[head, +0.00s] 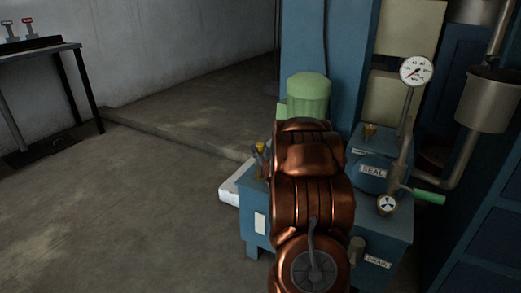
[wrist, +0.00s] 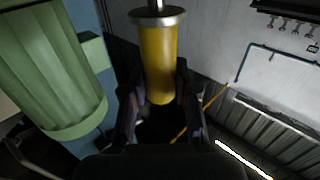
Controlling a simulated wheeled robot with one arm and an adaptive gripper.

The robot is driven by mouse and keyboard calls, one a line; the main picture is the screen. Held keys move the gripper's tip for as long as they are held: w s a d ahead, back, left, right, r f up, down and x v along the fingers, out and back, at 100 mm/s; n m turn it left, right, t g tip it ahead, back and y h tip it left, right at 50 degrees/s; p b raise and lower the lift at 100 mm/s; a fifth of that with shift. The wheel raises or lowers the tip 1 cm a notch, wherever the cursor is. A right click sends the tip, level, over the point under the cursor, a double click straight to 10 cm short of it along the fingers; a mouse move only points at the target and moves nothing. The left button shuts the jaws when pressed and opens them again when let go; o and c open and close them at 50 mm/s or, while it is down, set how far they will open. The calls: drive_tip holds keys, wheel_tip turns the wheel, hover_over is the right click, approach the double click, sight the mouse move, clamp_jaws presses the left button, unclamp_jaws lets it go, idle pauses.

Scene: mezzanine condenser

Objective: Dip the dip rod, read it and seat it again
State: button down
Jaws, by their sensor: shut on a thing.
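The dip rod's yellow grip (wrist: 158,60) stands between the fingers of my gripper (wrist: 156,88) in the wrist view. A metal collar caps the grip, and a short piece of thin metal rod runs out of the top of the picture. My gripper is shut on the yellow grip. In the head view my copper-coloured arm hides most of this; only a bit of yellow (head: 259,175) shows left of the arm, over the blue tank (head: 257,222). The rod's lower end and any marks on it are out of sight, so I cannot tell whether it is in its hole.
A green ribbed motor (head: 307,95) stands close behind my arm; it also fills the left of the wrist view (wrist: 50,70). Right of the arm are a blue "SEAL" pot (head: 371,170), a dial gauge (head: 416,70) and a green-handled lever (head: 428,197). Floor at left is clear.

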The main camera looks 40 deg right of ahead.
drive_tip(key=shift+f, duration=0.5)
drive_tip(key=c, duration=0.8)
unclamp_jaws()
drive_tip(key=shift+r, duration=4.95)
